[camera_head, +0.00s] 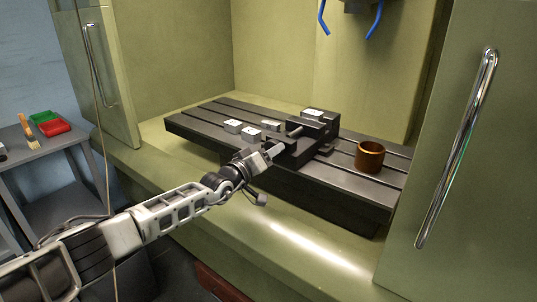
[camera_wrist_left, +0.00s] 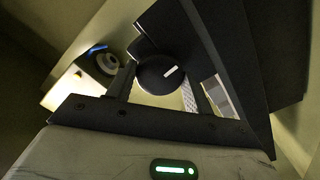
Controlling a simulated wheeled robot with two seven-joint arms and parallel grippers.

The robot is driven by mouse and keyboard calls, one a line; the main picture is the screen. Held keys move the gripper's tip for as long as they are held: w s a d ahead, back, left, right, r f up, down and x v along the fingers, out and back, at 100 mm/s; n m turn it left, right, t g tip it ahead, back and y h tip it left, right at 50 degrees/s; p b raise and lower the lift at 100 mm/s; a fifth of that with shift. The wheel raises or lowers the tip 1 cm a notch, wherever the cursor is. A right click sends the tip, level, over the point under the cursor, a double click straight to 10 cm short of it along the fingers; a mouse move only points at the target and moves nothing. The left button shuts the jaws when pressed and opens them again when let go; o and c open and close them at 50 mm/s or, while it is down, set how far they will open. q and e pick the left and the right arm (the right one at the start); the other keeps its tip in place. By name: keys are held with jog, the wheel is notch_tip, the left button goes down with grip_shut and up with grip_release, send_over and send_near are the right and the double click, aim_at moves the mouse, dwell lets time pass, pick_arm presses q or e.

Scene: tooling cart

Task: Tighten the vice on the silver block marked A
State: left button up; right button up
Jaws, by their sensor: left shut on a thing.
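The dark vice (camera_head: 316,128) stands on the slotted machine table, with a pale-topped block (camera_head: 313,113) at its jaws. The mark on that block is too small to read, and I cannot tell how tightly the jaws sit against it. My left gripper (camera_head: 271,153) is at the near-left end of the vice, where its handle is. In the left wrist view a dark round knob (camera_wrist_left: 158,74) with a white mark lies between the fingers of my left gripper (camera_wrist_left: 160,88), which is shut on it. My right gripper is in neither view.
Several small silver blocks, such as this one (camera_head: 251,135), lie on the table (camera_head: 205,122) left of the vice. A bronze cup (camera_head: 369,156) stands to the right. Blue hoses (camera_head: 323,18) hang above. Open doors with handles (camera_head: 457,148) flank the machine.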

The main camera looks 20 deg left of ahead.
pick_arm(q)
jog(key=o, duration=1)
jog(key=shift+c, duration=0.2)
jog(key=shift+s, duration=0.1)
jog(key=p+v, duration=0.3)
jog(key=v, duration=1.2)
jog(key=shift+s+a+p, duration=0.2)
jog(key=shift+s+p, duration=0.15)
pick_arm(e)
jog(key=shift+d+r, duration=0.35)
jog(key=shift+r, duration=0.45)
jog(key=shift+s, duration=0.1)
